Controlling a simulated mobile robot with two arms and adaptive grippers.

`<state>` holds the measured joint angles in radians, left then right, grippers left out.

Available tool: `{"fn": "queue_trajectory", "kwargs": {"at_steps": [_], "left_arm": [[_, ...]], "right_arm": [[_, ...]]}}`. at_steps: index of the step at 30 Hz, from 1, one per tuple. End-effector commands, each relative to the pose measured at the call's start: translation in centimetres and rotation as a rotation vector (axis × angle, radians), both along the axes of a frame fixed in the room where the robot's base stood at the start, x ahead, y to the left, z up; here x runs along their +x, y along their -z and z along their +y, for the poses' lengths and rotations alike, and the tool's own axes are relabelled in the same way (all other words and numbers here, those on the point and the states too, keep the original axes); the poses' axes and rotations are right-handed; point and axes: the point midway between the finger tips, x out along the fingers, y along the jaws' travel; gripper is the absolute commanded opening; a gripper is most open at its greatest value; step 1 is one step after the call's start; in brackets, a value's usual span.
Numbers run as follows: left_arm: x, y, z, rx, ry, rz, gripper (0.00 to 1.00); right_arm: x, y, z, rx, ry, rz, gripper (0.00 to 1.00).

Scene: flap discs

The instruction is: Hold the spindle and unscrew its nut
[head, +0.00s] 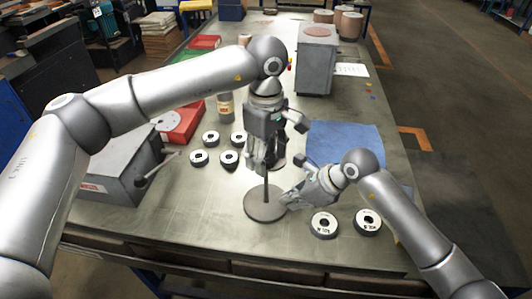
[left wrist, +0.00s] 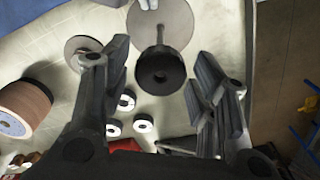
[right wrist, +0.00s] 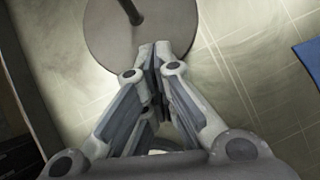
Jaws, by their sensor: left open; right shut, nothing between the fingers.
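The spindle is a thin dark rod on a round grey base (head: 265,204), standing upright on the table. In the left wrist view its dark round nut (left wrist: 160,74) is at the rod's near end, with the base (left wrist: 172,18) beyond. My left gripper (head: 262,168) is above the spindle, open, with one finger on each side of the nut and gaps between. In the head view this gripper hides the nut. My right gripper (head: 288,200) is low beside the base, shut and empty. In the right wrist view its closed fingertips (right wrist: 155,50) overlap the edge of the base, apart from the rod (right wrist: 130,10).
Several ring-shaped discs (head: 199,157) lie left of the spindle; two more (head: 324,224) lie at the front right. A blue cloth (head: 345,142) lies to the right. A grey block (head: 316,65) stands farther back. A grey machine (head: 112,165) with a handle stands at left.

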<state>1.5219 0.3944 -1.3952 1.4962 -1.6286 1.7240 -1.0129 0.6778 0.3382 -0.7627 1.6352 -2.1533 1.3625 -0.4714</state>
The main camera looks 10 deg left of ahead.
Motion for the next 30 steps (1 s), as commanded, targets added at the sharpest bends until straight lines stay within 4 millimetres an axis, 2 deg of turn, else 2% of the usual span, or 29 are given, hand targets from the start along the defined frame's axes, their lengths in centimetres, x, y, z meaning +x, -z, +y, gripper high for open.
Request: {"fn": "queue_trajectory", "kwargs": {"at_steps": [18,22,30], "left_arm": [[0.02,0.0,0.01,0.0,0.642,0.001,0.54],[0.02,0.0,0.01,0.0,0.698,0.001,0.54],[0.02,-0.01,0.01,0.0,0.702,0.001,0.54]], "right_arm": [[-0.03,0.08,-0.01,-0.001,-0.001,0.001,0.0],[-0.03,0.08,0.0,-0.001,-0.001,0.001,0.0],[-0.04,0.08,0.0,-0.001,-0.001,0.001,0.0]]}}
